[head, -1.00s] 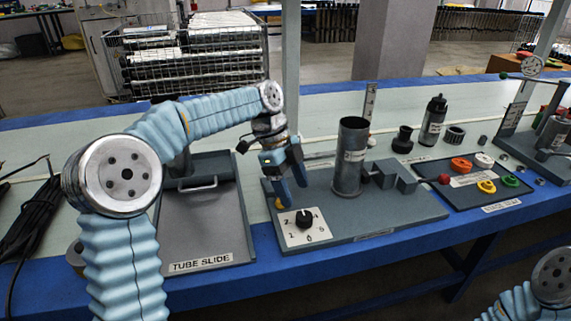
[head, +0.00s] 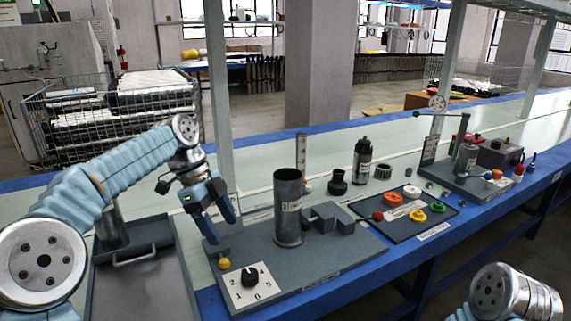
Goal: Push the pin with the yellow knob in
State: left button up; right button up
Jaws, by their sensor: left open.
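The yellow knob (head: 224,263) sits low on the grey base plate, beside the white dial card at the plate's left end. How far its pin is in cannot be made out. My left gripper (head: 223,232) hangs over the left end of the plate with its fingers pointing down. It is open and empty. Its fingertips show just above the yellow knob in the picture, and a small gap is visible between them and the knob. My right gripper is out of the picture.
The dial card (head: 248,287) with a black knob is next to the yellow knob. An upright metal tube (head: 289,207) and grey stepped blocks (head: 331,217) stand on the same base plate (head: 325,262). A dark tray (head: 395,228) with coloured rings lies to the right.

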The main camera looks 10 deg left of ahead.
aim_at(224, 263)
jog(key=k, duration=0.95)
